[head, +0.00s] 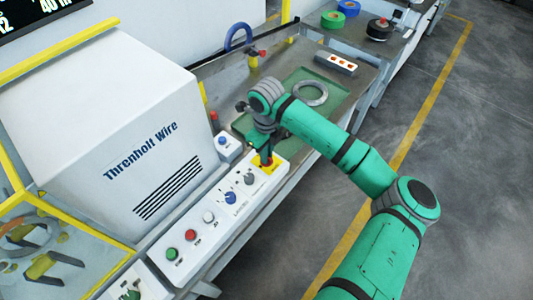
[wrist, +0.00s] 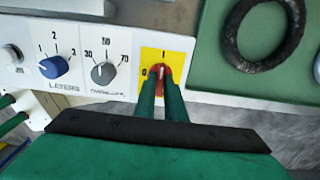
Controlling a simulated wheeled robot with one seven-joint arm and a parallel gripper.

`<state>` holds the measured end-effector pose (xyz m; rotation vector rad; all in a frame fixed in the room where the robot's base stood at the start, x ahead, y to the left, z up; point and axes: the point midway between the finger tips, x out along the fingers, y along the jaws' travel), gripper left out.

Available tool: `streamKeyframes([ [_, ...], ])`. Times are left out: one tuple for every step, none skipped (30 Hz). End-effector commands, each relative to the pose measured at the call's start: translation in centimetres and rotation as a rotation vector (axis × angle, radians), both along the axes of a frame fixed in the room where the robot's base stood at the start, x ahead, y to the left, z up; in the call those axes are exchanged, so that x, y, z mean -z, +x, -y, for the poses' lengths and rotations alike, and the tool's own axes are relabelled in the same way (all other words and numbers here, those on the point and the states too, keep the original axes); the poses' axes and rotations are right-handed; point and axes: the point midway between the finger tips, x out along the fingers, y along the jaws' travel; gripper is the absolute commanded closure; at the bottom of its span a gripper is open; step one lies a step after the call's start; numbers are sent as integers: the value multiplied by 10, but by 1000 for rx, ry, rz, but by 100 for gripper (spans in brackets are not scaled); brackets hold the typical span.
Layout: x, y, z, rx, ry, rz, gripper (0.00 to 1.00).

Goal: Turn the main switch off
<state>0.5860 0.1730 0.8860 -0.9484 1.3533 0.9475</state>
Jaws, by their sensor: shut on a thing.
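The main switch is a red knob (wrist: 166,69) on a square yellow plate (wrist: 180,58) at the right end of the white control panel. The plate bears a 0 at the left of the knob and an I above it. The switch's yellow plate also shows in the head view (head: 257,168), partly hidden by my gripper. My gripper (wrist: 162,82) reaches the knob from the front edge of the panel, its two green fingers shut on it. The fingers cover the lower part of the knob, and its exact angle is hard to tell.
Left of the switch are a grey percent dial (wrist: 103,73) and a blue layers dial (wrist: 54,67). Green and red buttons (head: 190,234) sit further along. A dark ring (wrist: 262,30) lies on a green mat right of the panel. Floor right of the bench is clear.

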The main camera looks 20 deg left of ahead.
Motion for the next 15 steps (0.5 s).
streamKeyframes([
  [0,-1,0,-3,0,-2,100],
  [0,-1,0,-6,0,-2,100],
  [0,-1,0,-10,-1,-3,100],
  [0,-1,0,-15,-1,-3,100],
  [0,-1,0,-21,-1,-3,100],
  [-1,-1,0,-30,-2,-2,100],
  [-1,-1,0,-40,-2,-2,100],
  [-1,-1,1,-52,-3,-1,100],
  [-1,-1,1,-69,-3,-1,100],
  [0,-1,1,-85,-3,-1,100],
  [-1,-1,1,-102,-3,-2,100],
  [-1,-1,1,-127,-4,-1,100],
  [-1,0,1,-147,-4,-1,100],
  [-1,-1,1,-171,-4,-1,100],
  [-1,0,1,-203,-4,0,100],
])
